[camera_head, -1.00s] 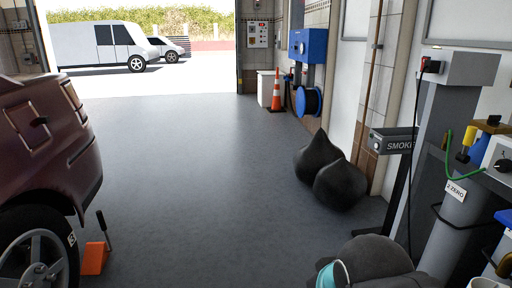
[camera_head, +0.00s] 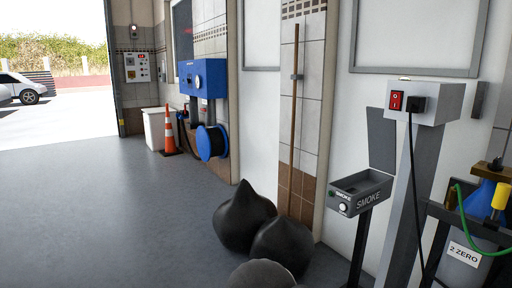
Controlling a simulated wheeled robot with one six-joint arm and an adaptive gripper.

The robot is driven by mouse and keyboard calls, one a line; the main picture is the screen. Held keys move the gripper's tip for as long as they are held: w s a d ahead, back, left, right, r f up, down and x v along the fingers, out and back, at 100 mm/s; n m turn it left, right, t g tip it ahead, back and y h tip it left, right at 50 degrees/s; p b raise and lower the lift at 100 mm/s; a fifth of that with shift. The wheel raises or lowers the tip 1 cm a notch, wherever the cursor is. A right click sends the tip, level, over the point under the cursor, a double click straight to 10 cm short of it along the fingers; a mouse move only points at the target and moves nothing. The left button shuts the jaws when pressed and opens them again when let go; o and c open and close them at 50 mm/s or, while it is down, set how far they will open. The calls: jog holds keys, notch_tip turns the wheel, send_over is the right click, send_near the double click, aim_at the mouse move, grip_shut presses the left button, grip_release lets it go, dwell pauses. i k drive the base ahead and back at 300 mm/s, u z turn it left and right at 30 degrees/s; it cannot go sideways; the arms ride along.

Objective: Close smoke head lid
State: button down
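The smoke head (camera_head: 372,201) is a grey open-topped box marked SMOKE, on a dark post at the right. Its front has a white knob and a small green part. Its lid (camera_head: 382,142) is a flat grey panel standing nearly upright at the back of the box, so the box is open. My gripper is not in view, so its state does not show.
A grey post with a red switch and black plug (camera_head: 416,103) stands just right of the lid; its cable hangs down. Dark sacks (camera_head: 244,218) lie against the wall. A cart (camera_head: 464,252) with a green hose is at the right edge. The floor (camera_head: 110,210) at left is clear.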

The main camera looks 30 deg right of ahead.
aim_at(382, 131)
jog(key=z, duration=0.75)
jog(key=i, duration=1.1)
jog(key=z, duration=1.05)
